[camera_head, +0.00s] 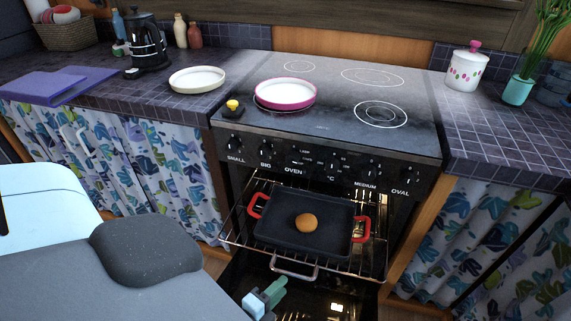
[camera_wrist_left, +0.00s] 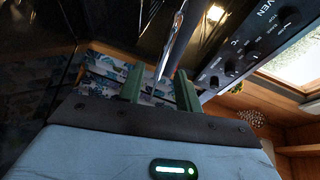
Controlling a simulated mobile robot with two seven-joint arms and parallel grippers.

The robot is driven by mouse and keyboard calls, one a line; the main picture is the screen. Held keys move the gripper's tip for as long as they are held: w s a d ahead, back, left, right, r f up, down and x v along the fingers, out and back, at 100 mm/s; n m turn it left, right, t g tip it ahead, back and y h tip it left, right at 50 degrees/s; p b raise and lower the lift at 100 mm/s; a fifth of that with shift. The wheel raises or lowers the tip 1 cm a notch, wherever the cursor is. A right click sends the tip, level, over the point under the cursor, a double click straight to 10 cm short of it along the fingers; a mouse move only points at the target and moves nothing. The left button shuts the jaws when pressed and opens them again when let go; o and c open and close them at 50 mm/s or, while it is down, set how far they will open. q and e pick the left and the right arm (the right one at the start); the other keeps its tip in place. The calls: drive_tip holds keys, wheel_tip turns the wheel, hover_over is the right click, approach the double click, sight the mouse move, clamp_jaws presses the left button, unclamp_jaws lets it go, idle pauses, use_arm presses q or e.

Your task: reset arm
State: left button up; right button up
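My left gripper (camera_head: 272,292) shows green fingers low in the head view, just below a curved silver handle (camera_head: 294,271) at the front of the oven rack. In the left wrist view the fingers (camera_wrist_left: 158,72) stand apart with a gap between them. A shiny metal bar (camera_wrist_left: 172,42) shows at that gap; I see no clear grip on it. My right gripper is not in view.
The wire rack (camera_head: 236,234) is pulled out of the oven. It bears a black tray (camera_head: 277,222) with red handles and a round brown bun (camera_head: 306,223). On the stovetop (camera_head: 336,97) is a pink-rimmed plate (camera_head: 286,94). A white plate (camera_head: 197,79) is on the left counter.

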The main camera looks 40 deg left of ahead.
use_arm(q)
drive_tip(key=shift+s, duration=0.2)
idle(0.5)
drive_tip(key=s+d+r+n+g+h+p, duration=0.1)
drive_tip(key=s+d+r+n+g+p, duration=0.1)
drive_tip(key=s+r+n+p, duration=0.1)
drive_tip(key=s+d+r+n+g+p, duration=0.2)
drive_tip(key=s+n+p, duration=0.3)
drive_tip(key=s, duration=0.5)
drive_tip(key=s+d+r+n+g+h+p, duration=0.1)
drive_tip(key=s+d+r+n+g+p, duration=0.2)
drive_tip(key=s+r+n+p, duration=0.1)
drive_tip(key=shift+s+r+n+h, duration=0.3)
drive_tip(key=shift+s+r+n, duration=0.15)
drive_tip(key=shift+s+n, duration=1.05)
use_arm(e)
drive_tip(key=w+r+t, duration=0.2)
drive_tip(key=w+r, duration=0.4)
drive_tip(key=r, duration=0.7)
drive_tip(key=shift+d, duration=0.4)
